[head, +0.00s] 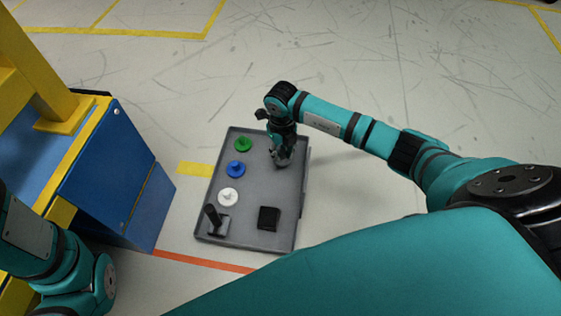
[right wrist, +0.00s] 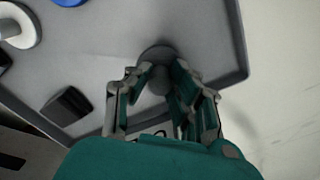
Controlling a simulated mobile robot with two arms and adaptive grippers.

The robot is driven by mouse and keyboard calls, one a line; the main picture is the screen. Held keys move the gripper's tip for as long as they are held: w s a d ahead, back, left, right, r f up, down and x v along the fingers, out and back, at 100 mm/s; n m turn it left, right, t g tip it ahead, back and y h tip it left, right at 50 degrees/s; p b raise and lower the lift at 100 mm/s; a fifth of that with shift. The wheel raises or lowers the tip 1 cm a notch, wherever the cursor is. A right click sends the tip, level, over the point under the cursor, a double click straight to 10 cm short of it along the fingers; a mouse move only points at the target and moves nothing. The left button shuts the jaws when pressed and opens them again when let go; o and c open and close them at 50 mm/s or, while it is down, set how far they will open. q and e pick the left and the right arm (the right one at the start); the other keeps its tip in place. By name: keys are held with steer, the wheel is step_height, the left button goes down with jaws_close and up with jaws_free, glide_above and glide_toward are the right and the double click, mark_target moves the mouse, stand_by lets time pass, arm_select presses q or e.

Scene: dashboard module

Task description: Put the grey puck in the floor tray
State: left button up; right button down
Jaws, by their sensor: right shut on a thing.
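The grey floor tray (head: 247,213) lies on the floor in the head view and fills much of the right wrist view (right wrist: 215,25). My right gripper (head: 281,151) points down over the tray's upper right part. In the right wrist view its fingers (right wrist: 160,88) are closed around the knob of the grey puck (right wrist: 156,55). The puck's round base shows beyond the fingertips, inside the tray's outline. In the head view the puck (head: 283,160) is partly hidden by the fingers. Whether it touches the tray floor is hard to tell. My left gripper is out of view.
Green (head: 243,144), blue (head: 236,169) and white (head: 228,197) pucks stand along the tray's left side. A black block (head: 268,218) and a black upright handle piece (head: 215,222) are near its front. A blue and yellow cabinet (head: 105,170) stands left. The tray's middle is clear.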

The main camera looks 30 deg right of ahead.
mark_target(282, 157)
step_height(282, 157, down, 3)
steer(key=shift+b, duration=0.9)
steer(key=shift+r, duration=0.1)
steer(key=c, duration=1.2)
jaws_free()
